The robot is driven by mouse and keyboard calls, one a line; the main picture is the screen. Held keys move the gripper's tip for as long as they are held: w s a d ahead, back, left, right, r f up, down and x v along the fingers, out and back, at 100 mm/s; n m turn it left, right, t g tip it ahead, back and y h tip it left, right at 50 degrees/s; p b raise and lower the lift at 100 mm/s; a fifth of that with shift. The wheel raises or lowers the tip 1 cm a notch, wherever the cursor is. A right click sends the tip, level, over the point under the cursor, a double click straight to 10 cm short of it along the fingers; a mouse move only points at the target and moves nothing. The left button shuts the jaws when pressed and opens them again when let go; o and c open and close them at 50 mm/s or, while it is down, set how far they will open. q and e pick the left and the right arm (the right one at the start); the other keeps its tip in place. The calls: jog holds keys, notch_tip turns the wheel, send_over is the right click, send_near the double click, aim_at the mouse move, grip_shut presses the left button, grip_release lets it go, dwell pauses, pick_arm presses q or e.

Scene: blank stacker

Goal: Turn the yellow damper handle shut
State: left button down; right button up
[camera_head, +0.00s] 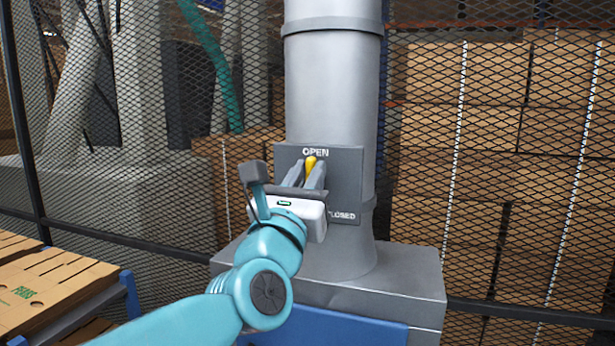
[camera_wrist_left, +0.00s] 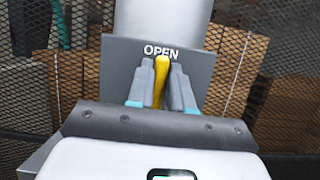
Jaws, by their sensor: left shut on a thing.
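The yellow damper handle (camera_head: 311,163) stands upright on a grey plate (camera_head: 348,170) fixed to a vertical grey duct (camera_head: 333,90). Its tip points up at the word OPEN. The word CLOSED, partly hidden, is at the plate's lower right. My left gripper (camera_head: 306,172) is shut on the handle, with one finger on each side. In the left wrist view the handle (camera_wrist_left: 161,82) shows between the two fingers (camera_wrist_left: 161,88), below OPEN. The handle's lower part and pivot are hidden behind my gripper. My right gripper is not in view.
The duct rises from a grey base (camera_head: 400,285) with a blue front (camera_head: 350,328). A black mesh fence (camera_head: 480,150) stands behind it, with stacked cardboard boxes (camera_head: 560,120) beyond. Flat cardboard (camera_head: 50,285) lies at the lower left.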

pick_arm(q)
jog(key=m+g+h+b, duration=0.1)
jog(key=m+b, duration=0.2)
jog(key=m+g+h+b, duration=0.1)
jog(key=m+h+b, duration=0.1)
jog(key=m+b, duration=0.2)
jog(key=d+m+g+h+b, duration=0.1)
jog(key=m+b, duration=0.3)
jog(key=shift+s+f+h, duration=0.1)
jog(key=shift+f+h, duration=0.2)
jog(key=shift+r+m+g, duration=0.1)
jog(key=shift+m+g, duration=0.3)
jog(key=shift+m, duration=0.3)
jog(key=m+g+p, duration=0.1)
jog(key=m+p, duration=0.1)
jog(key=m, duration=0.1)
jog(key=shift+h, duration=0.3)
jog(key=m+g+p, duration=0.1)
jog(key=m, duration=0.1)
jog(key=m+g+p, duration=0.1)
jog(key=m+p, duration=0.1)
jog(key=shift+s+d+f+m, duration=0.1)
jog(key=shift+d+f+m, duration=0.1)
jog(key=shift+m, duration=0.1)
jog(key=shift+f+m+g+p, duration=0.35)
jog(key=shift+m+g+p, duration=0.15)
jog(key=shift+m+p, duration=0.55)
